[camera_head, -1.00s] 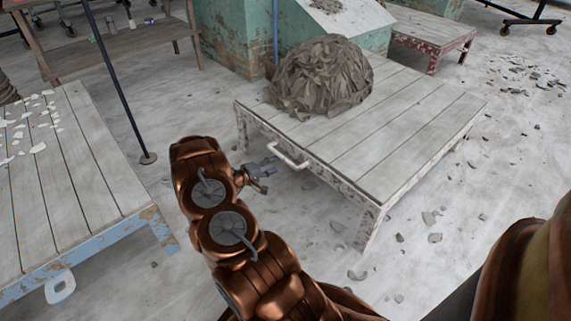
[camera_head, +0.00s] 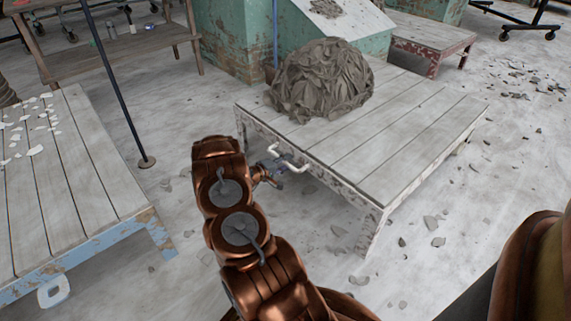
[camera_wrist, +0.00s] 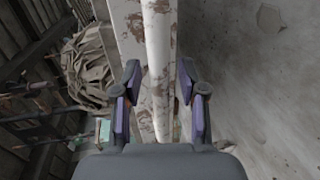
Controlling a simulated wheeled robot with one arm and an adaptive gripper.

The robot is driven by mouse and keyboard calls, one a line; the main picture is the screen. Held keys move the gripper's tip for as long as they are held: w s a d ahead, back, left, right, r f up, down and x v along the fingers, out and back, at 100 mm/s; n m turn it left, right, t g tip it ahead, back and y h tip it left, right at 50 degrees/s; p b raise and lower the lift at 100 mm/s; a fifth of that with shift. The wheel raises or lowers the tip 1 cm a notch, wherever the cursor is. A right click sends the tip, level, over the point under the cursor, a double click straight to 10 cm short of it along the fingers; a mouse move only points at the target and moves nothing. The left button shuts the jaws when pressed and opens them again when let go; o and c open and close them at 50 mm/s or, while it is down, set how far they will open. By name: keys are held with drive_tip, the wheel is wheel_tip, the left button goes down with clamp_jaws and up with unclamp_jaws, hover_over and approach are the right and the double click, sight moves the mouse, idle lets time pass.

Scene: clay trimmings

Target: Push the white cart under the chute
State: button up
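The white cart (camera_head: 405,135) is a low plank-topped platform with chipped white and rusty sides. A big heap of grey clay trimmings (camera_head: 325,82) sits on its far left part, and shows at the left in the wrist view (camera_wrist: 88,68). A white bar handle (camera_head: 288,158) juts from its near left side. My gripper (camera_head: 272,172) is at that handle. In the wrist view its two fingers (camera_wrist: 160,100) are apart, one on each side of the handle bar (camera_wrist: 158,40). I cannot tell whether either touches it. No chute is clearly recognisable.
A green, rusty machine (camera_head: 232,38) with a sloped pale panel (camera_head: 350,18) stands behind the cart. A blue-edged cart (camera_head: 85,200) with white scraps is at left, beside a thin post (camera_head: 120,95). A red-edged platform (camera_head: 430,35) stands back right. Clay crumbs litter the floor.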

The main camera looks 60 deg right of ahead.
clamp_jaws()
idle(0.3)
